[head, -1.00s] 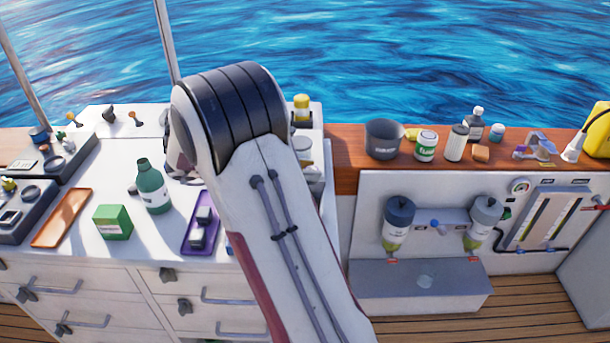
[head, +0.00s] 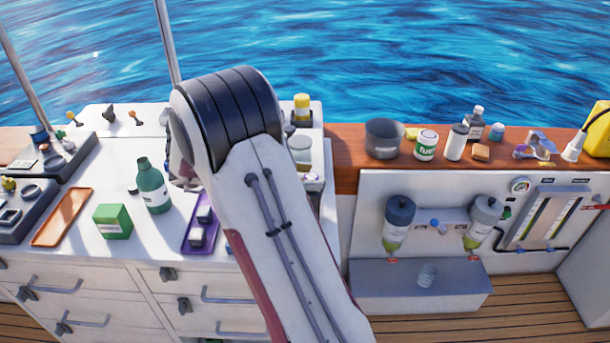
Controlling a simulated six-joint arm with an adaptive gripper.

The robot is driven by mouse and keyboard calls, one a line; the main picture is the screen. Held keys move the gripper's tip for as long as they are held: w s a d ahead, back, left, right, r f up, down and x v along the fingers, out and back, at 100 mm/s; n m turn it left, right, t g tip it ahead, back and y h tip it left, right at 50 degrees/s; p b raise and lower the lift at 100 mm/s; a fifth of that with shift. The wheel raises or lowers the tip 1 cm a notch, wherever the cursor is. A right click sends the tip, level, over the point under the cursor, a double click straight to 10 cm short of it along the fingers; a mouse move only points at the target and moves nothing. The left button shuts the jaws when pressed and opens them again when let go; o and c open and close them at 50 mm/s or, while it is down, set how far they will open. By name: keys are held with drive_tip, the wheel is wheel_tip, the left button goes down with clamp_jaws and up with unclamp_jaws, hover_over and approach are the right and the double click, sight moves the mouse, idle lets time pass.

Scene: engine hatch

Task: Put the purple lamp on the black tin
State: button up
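A dark grey, open-topped round tin (head: 384,140) stands upright on the wooden ledge right of my arm; it is the closest match to the black tin. A small lilac-grey item with yellow parts (head: 538,147) lies at the right of the same ledge. It may be the purple lamp, but I cannot tell for sure. My gripper (head: 184,178) is mostly hidden behind my raised arm, over the white counter. Only a grey piece shows at the arm's left side. Its fingers and anything in them cannot be made out.
The white counter (head: 88,165) holds a green bottle (head: 153,188), a green box (head: 112,222), an orange tray (head: 62,217) and a purple tray (head: 187,246). Several bottles and a green-white can (head: 426,146) stand close right of the tin. A yellow container (head: 599,130) is at far right.

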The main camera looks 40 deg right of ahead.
drive_tip(key=shift+r, duration=0.2)
drive_tip(key=v, duration=1.2)
idle(0.5)
